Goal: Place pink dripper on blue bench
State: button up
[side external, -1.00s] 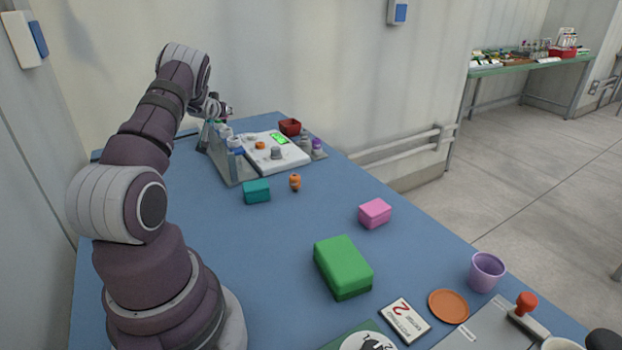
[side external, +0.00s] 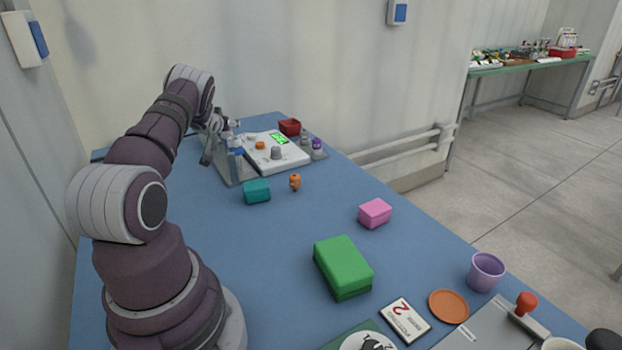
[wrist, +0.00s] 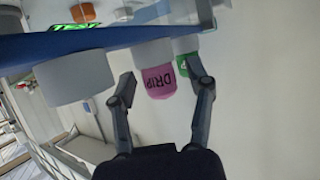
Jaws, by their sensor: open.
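The pink dripper (wrist: 155,80), lettered "DRIP", shows in the wrist view with a pale grey upper part. It lies between the two spread fingers of my gripper (wrist: 162,84), which is open; I see no clear contact. In the side view, my gripper (side external: 213,138) is at the grey rack (side external: 232,165) at the far left of the blue bench (side external: 310,220). The pink dripper cannot be made out there.
A green-labelled item (wrist: 185,62) sits close beside the dripper, near one finger. A white scale (side external: 290,158), teal box (side external: 257,191), orange figure (side external: 295,182), pink box (side external: 375,212) and green box (side external: 343,266) stand on the bench. Bare bench lies between them.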

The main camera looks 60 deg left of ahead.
jog(key=s+f+v, duration=0.1)
jog(key=v, duration=0.9)
jog(key=w+d+r+m+t+h, duration=0.2)
jog(key=w+d+r+h, duration=0.2)
jog(key=w+d, duration=0.45)
jog(key=d+r+m+h, duration=0.2)
jog(key=d+m+h, duration=0.1)
jog(key=d, duration=0.8)
jog(key=d+r+m+h, duration=0.2)
jog(key=d+m+h, duration=0.1)
jog(key=d, duration=0.8)
jog(key=shift+r+m+h, duration=0.15)
jog(key=shift+m+h, duration=0.15)
jog(key=shift+m, duration=0.1)
jog(key=shift+o, duration=0.3)
jog(key=s+d+m+g+h, duration=0.1)
jog(key=s+d+m+g, duration=0.1)
jog(key=s+d, duration=0.5)
jog(key=shift+s+m, duration=0.35)
jog(key=shift+m, duration=0.45)
jog(key=shift+o, duration=0.2)
jog(key=shift+s+d, duration=0.1)
jog(key=shift+s, duration=0.25)
